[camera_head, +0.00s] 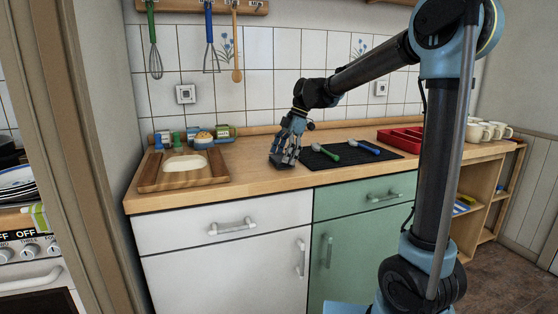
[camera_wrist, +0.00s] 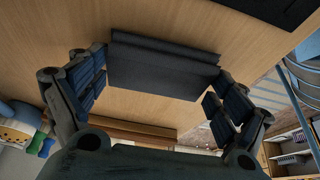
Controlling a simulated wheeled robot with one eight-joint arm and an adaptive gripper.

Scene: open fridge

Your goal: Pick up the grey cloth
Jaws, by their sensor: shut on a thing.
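The grey cloth (camera_wrist: 160,72) is a dark grey folded piece between the fingers of my gripper (camera_wrist: 160,90) in the wrist view. In the head view the cloth (camera_head: 284,162) lies low under my gripper (camera_head: 286,150), at the wooden counter between the wooden board and the black mat. The gripper points down and is shut on the cloth. I cannot tell whether the cloth still touches the counter. The fingers hide part of it in the head view.
A wooden board (camera_head: 155,184) with a pale inset stands on the left of the counter (camera_head: 245,180). A black mat (camera_head: 388,154) with a green-handled tool (camera_head: 329,154) and a blue-handled tool (camera_head: 366,148) lies right of the gripper. A red tray (camera_head: 405,136) and white cups (camera_head: 480,131) stand farther right.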

